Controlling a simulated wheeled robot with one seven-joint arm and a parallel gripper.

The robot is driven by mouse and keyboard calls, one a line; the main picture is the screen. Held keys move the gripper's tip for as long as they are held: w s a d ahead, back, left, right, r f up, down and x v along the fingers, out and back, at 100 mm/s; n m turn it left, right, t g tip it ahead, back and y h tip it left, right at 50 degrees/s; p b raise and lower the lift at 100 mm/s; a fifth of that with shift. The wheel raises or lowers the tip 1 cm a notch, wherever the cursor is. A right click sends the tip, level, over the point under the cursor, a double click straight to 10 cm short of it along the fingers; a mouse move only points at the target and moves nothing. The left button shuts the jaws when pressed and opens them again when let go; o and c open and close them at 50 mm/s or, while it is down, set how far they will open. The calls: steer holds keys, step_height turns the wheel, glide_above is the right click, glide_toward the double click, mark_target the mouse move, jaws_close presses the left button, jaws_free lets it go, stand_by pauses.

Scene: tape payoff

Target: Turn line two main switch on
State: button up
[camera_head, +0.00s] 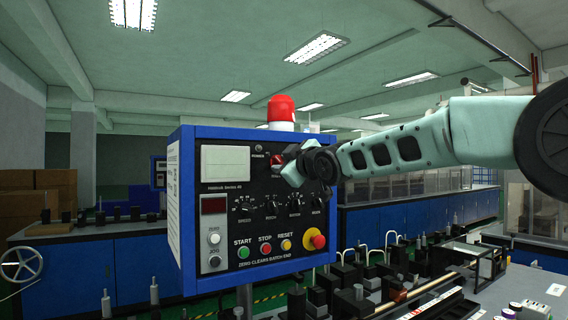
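The blue-framed control panel (250,262) with a black face stands in the middle of the head view. A red switch (276,160) sits high on its face, right of the grey display and near a small lamp marked POWER. Its label is too small to read, and its right side is close to my gripper. My gripper (290,176) is in front of the panel's upper right part, just right of and below the red switch. I cannot tell whether it touches the switch. Its fingers are small and partly hidden by the wrist, so their opening is unclear.
A row of black knobs (271,207) runs below my gripper. Green, red and yellow buttons (265,249) and a red mushroom button (313,239) sit lower down. A red beacon (281,109) stands on top. Machinery (350,300) crowds the lower right.

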jaws_close()
steer(key=shift+m, duration=0.5)
steer(key=m, duration=0.2)
steer(key=shift+f+m+b, duration=0.1)
steer(key=shift+m+b, duration=0.25)
steer(key=shift+m, duration=0.05)
steer(key=m+b, duration=0.1)
steer(key=m, duration=0.3)
steer(key=shift+m, duration=0.3)
steer(key=m+b, duration=0.1)
steer(key=m, duration=0.3)
steer(key=shift+m, duration=0.3)
steer(key=m, duration=0.4)
steer(key=shift+m+b, duration=0.4)
